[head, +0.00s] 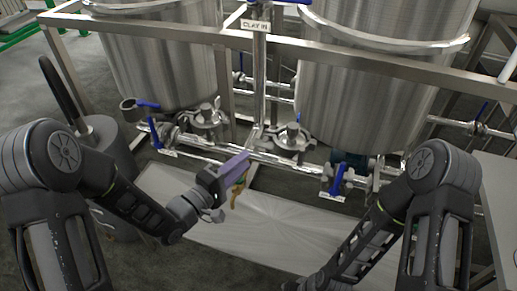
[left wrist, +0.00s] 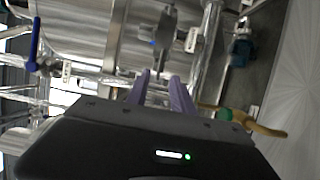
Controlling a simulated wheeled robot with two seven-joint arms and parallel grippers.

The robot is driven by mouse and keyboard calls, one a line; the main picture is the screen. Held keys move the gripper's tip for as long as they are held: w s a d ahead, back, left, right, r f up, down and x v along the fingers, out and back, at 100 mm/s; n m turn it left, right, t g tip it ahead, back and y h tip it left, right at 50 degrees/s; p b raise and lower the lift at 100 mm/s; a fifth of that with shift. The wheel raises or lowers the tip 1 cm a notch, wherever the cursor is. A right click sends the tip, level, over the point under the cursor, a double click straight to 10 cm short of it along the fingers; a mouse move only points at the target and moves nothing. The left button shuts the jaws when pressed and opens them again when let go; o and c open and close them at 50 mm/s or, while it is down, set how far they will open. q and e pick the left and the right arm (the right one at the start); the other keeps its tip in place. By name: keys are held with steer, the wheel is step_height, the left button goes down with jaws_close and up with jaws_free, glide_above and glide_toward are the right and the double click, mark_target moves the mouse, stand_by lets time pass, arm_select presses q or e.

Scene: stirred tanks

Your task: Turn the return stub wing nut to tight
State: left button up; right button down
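My left gripper (head: 240,162) has purple fingers and is in front of the pipework below the tanks. In the left wrist view its two fingertips (left wrist: 161,78) stand a little apart with nothing between them. Beyond them is a metal clamp-like fitting (left wrist: 168,38) with stubby arms, apart from the fingers. In the head view two steel fittings with clamps show, one under the left tank (head: 207,117) and one further right (head: 292,138). No readable label marks the return stub, and I cannot make out its wing nut or how tight it is. My right gripper is out of view.
Two steel tanks (head: 165,55) (head: 372,85) stand behind a metal frame (head: 400,68). Blue-handled valves (head: 155,133) (head: 337,180) line the pipes. A yellow-and-green piece (head: 239,188) hangs near my left fingers. A pale floor panel (head: 275,228) lies clear below.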

mark_target(261, 147)
arm_select(q)
steer(key=x, duration=0.7)
jaws_close()
stand_by(0.6)
